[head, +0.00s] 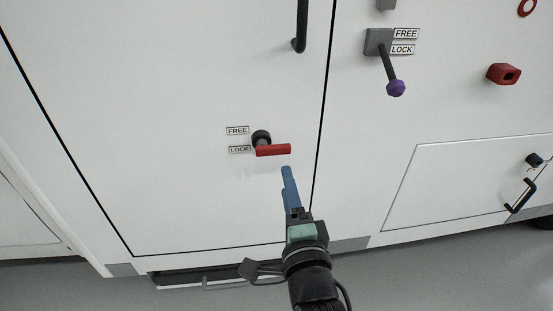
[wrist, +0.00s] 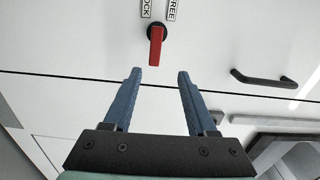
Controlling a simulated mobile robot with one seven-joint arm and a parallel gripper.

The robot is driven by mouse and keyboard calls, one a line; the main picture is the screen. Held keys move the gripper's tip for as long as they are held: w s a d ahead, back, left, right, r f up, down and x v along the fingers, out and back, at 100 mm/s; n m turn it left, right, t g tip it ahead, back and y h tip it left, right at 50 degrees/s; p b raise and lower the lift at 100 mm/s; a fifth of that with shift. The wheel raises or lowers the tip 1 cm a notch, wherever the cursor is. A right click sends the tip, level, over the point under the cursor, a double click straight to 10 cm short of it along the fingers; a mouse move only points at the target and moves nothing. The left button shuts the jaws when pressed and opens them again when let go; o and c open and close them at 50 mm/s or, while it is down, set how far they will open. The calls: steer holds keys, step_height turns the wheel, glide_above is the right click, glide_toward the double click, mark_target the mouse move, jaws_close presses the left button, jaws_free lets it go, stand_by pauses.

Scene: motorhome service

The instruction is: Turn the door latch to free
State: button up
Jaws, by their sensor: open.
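The door latch (head: 273,150) is a red bar on a round black hub, low on the white door (head: 200,90). In the head view the bar points right, roughly level, with the FREE and LOCK labels left of the hub. LOCK is the lower label, nearer the bar's height. My gripper (head: 287,170) is just below and right of the bar, its blue fingers pointing at the door. In the wrist view the latch (wrist: 156,50) lies ahead of and between the tips of my open gripper (wrist: 160,72). The fingers look empty and clear of the bar.
A purple-knobbed lever (head: 396,88) with its own FREE and LOCK labels sticks out at upper right. A red socket-like part (head: 504,74) is farther right. A black door handle (head: 301,25) is above the latch. The panel left of the latch is clear.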

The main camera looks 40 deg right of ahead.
mark_target(280, 152)
steer(key=shift+m, duration=0.3)
steer(key=x, duration=0.4)
steer(key=b+x, duration=0.1)
steer(key=x, duration=0.3)
steer(key=f+x, duration=0.1)
steer(key=x, duration=0.3)
steer(key=shift+w+d, duration=0.2)
steer(key=shift+d, duration=0.25)
jaws_close()
